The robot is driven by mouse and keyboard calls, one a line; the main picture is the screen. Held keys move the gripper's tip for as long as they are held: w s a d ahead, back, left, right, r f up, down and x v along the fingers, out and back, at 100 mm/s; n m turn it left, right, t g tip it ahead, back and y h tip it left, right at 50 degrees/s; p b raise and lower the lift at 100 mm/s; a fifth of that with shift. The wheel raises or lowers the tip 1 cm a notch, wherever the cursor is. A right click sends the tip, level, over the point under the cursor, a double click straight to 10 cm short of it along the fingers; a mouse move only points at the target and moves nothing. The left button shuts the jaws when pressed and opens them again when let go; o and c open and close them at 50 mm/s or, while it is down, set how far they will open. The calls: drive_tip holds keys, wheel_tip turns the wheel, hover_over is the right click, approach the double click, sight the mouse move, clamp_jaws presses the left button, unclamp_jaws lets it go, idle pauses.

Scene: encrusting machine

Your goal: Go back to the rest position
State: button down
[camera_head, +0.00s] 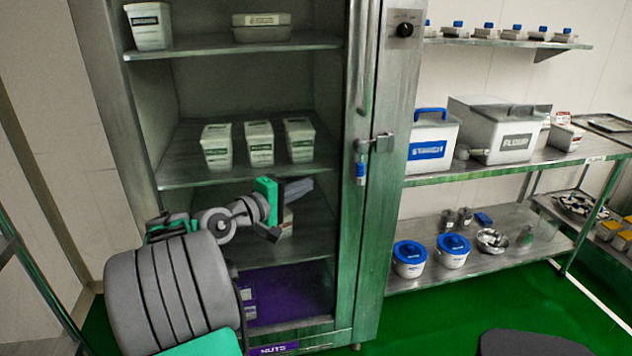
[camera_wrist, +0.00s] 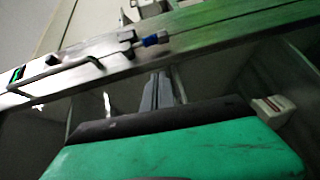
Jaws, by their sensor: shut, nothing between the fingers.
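My gripper (camera_head: 298,188) is in front of the open steel cabinet (camera_head: 368,230), level with the space below its middle shelf. Its fingers point right, toward the cabinet's right upright. In the wrist view my gripper's grey fingers (camera_wrist: 160,90) lie together, shut and empty. The cabinet's metal upright with its latch (camera_wrist: 125,45) crosses the wrist view beyond the fingers. A pale container (camera_head: 287,222) stands on the lower shelf, partly hidden behind my gripper.
White tubs (camera_head: 259,144) stand on the middle shelf. The purple cabinet floor (camera_head: 290,292) is partly hidden by my arm. At the right, a steel rack (camera_head: 500,170) holds a flour bin (camera_head: 505,130) and blue-lidded buckets (camera_head: 453,251). Green floor (camera_head: 520,310) is open in front.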

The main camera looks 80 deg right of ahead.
idle(0.4)
drive_tip(key=w+a+f+n+t+y+p, duration=0.1)
drive_tip(key=w+a+t+y+p, duration=0.1)
drive_tip(key=w+a+t, duration=0.5)
drive_tip(key=w+a+f+t+y+p, duration=0.1)
drive_tip(key=w+a+f+p, duration=0.3)
drive_tip(key=w, duration=0.6)
drive_tip(key=w+a+r+n+t+y, duration=0.1)
drive_tip(key=w+a+t+y, duration=0.15)
drive_tip(key=a, duration=0.35)
drive_tip(key=w+a+t+y, duration=0.1)
drive_tip(key=w+a+y, duration=0.1)
drive_tip(key=w+a, duration=0.35)
drive_tip(key=s+a+n+y+p, duration=0.2)
drive_tip(key=s+a+y, duration=0.1)
drive_tip(key=a, duration=1.3)
drive_tip(key=s+a+f+n+y+p, duration=0.1)
drive_tip(key=s+a+n+y+p, duration=0.1)
drive_tip(key=a, duration=1.4)
drive_tip(key=s+y+p, duration=0.1)
drive_tip(key=y, duration=0.1)
drive_tip(key=shift+s+y, duration=0.35)
drive_tip(key=shift+s, duration=0.05)
